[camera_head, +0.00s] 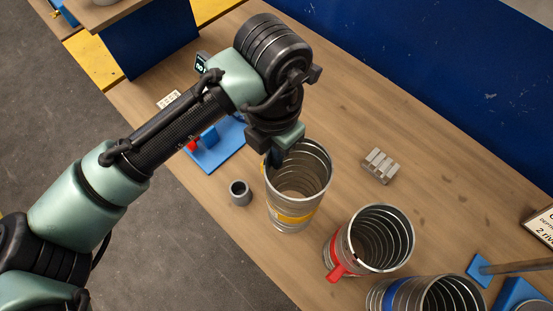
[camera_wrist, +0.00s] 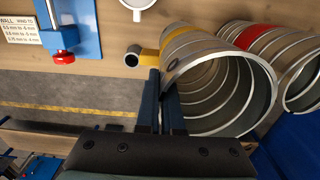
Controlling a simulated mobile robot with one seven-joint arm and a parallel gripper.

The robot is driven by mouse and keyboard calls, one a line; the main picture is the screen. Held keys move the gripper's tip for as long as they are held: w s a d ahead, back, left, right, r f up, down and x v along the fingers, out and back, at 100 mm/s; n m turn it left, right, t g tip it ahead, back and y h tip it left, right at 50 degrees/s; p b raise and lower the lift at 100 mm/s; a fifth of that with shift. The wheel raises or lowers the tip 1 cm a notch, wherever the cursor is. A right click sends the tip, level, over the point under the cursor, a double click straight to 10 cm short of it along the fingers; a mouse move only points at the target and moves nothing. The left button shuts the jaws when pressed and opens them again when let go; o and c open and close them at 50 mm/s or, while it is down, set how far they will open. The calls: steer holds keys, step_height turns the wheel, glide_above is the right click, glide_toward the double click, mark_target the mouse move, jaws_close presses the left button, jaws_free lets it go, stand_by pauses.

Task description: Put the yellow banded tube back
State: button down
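The yellow banded tube (camera_head: 296,215) is a ribbed metal spiral duct, open at the top, with a yellow band low on its side. It is roughly upright over the wooden bench; I cannot tell whether its base touches the wood. My gripper (camera_head: 275,157) is at its upper left rim. In the wrist view, the fingers (camera_wrist: 162,105) are close together with the wall of the tube (camera_wrist: 196,55) between them, one inside and one outside. The fingertips are partly hidden by the rim.
A red banded tube (camera_head: 336,247) and a blue banded tube (camera_head: 385,294) stand to the right. A small grey cup (camera_head: 240,192) is close on the left, a grey slotted block (camera_head: 380,165) behind right. A blue plate (camera_head: 222,150) with a red-knobbed fixture lies behind my arm.

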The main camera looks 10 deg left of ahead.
mark_target(275, 174)
steer(key=shift+f+p, duration=0.4)
steer(key=shift+f, duration=1.55)
steer(key=shift+f, duration=0.15)
steer(key=c, duration=1.1)
jaws_free()
step_height(275, 174, up, 12)
steer(key=shift+r+b, duration=0.15)
steer(key=shift+b, duration=0.85)
